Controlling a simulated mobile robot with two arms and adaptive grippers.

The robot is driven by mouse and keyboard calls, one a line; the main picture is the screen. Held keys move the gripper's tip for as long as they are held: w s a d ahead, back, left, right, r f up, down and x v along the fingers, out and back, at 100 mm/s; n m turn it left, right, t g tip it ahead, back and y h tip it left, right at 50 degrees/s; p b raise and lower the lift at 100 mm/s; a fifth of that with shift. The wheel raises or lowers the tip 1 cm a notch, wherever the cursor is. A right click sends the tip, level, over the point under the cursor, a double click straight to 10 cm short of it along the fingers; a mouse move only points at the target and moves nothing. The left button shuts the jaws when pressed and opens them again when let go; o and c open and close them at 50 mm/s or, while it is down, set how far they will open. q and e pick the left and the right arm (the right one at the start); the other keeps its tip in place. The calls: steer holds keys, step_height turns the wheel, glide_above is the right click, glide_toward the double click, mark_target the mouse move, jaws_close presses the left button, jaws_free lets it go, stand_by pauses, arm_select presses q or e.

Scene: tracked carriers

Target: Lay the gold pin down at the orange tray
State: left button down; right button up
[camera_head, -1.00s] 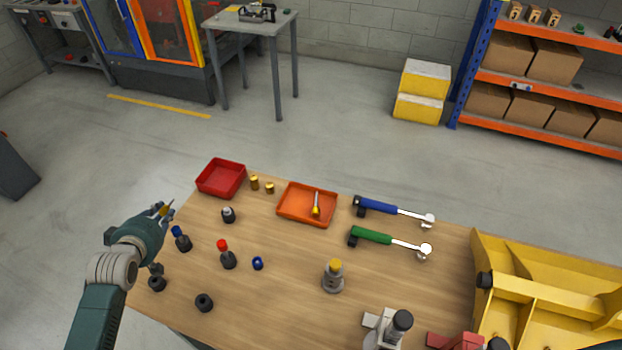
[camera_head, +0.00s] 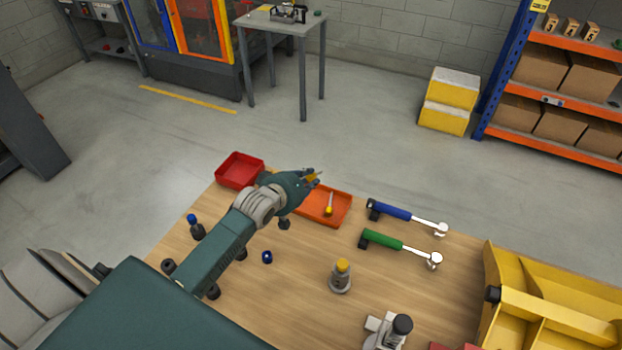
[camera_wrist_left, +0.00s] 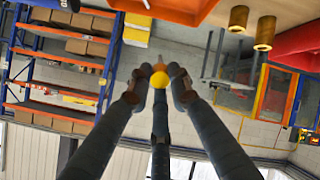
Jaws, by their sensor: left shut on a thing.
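My left gripper (camera_head: 311,178) is shut on the gold pin, whose yellow round end (camera_wrist_left: 159,80) shows between the fingers in the left wrist view. In the head view only a small gold bit of the pin (camera_head: 316,176) shows. The gripper is above the table's far side, by the upper-left corner of the orange tray (camera_head: 343,208). A pale, yellow-ended pin (camera_head: 329,204) lies in that tray. The tray's edge also shows at the top of the left wrist view (camera_wrist_left: 185,10). My right gripper is not in view.
A red tray (camera_head: 238,170) is left of my gripper. Two brass pieces (camera_wrist_left: 237,20) stand between the trays. A blue-handled tool (camera_head: 395,211) and a green-handled tool (camera_head: 385,241) lie right of the orange tray. A yellow divided bin (camera_head: 540,310) is at the right.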

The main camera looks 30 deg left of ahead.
arm_select(q)
steer(key=shift+a, duration=0.15)
steer(key=shift+s+r+p, duration=0.15)
steer(key=shift+r+p, duration=0.05)
steer(key=shift+p, duration=0.4)
steer(key=shift+f+b, duration=2.9)
steer(key=shift+f, duration=1.75)
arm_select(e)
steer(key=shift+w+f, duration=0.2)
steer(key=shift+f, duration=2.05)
arm_select(q)
steer(key=c, duration=1.5)
jaws_free()
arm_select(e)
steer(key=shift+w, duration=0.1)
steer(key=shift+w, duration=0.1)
